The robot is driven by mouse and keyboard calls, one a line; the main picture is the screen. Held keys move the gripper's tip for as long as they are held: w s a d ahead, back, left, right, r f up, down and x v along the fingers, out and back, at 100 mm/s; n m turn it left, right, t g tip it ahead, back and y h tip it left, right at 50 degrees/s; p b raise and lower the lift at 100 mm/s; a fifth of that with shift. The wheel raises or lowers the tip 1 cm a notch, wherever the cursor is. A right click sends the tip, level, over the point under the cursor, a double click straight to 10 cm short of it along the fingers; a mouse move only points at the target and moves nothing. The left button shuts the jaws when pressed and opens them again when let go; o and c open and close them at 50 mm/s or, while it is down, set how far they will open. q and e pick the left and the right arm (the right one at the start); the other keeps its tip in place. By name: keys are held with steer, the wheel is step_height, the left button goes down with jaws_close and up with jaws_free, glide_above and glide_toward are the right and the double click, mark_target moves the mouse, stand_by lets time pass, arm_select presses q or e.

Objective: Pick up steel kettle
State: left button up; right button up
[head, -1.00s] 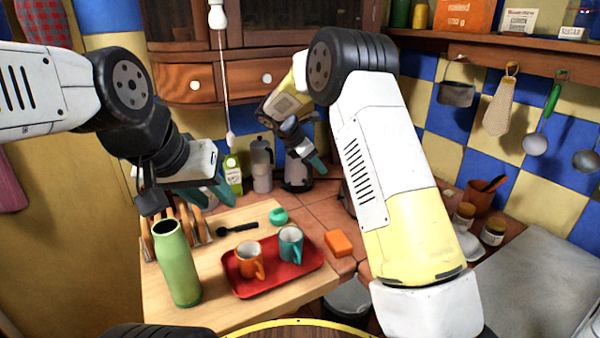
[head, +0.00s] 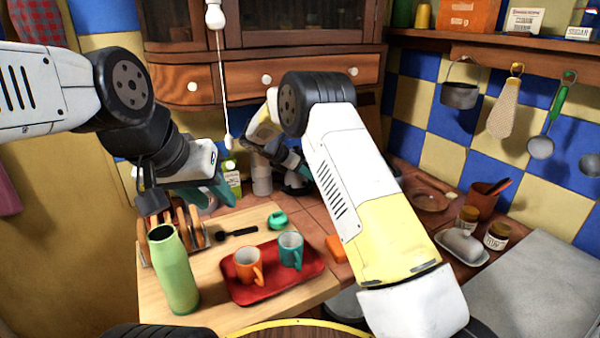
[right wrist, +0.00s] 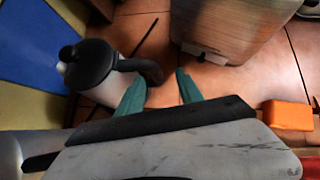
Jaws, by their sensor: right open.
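The steel kettle (right wrist: 98,88) shows in the right wrist view at upper left, with a black lid and a black handle (right wrist: 125,64). In the head view it stands at the back of the counter, mostly hidden behind my right gripper (head: 296,168). In the right wrist view my right gripper (right wrist: 158,92) is open and empty. The handle's free end lies just beyond the fingertips, roughly between them; I cannot tell if they touch. My left gripper (head: 212,192) hangs above the left side of the wooden board, apparently open and empty.
The red tray (head: 250,292) with two mugs and a green flask (head: 174,270) are nearer.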

steer(key=shift+w+a+x, duration=0.1)
steer(key=shift+a+x, duration=0.05)
steer(key=shift+x, duration=1.85)
steer(key=shift+w+a+x, duration=0.1)
steer(key=shift+a+x, duration=0.05)
steer(key=shift+x, duration=1.8)
steer(key=shift+f, duration=0.15)
steer(key=shift+c, duration=0.4)
jaws_close()
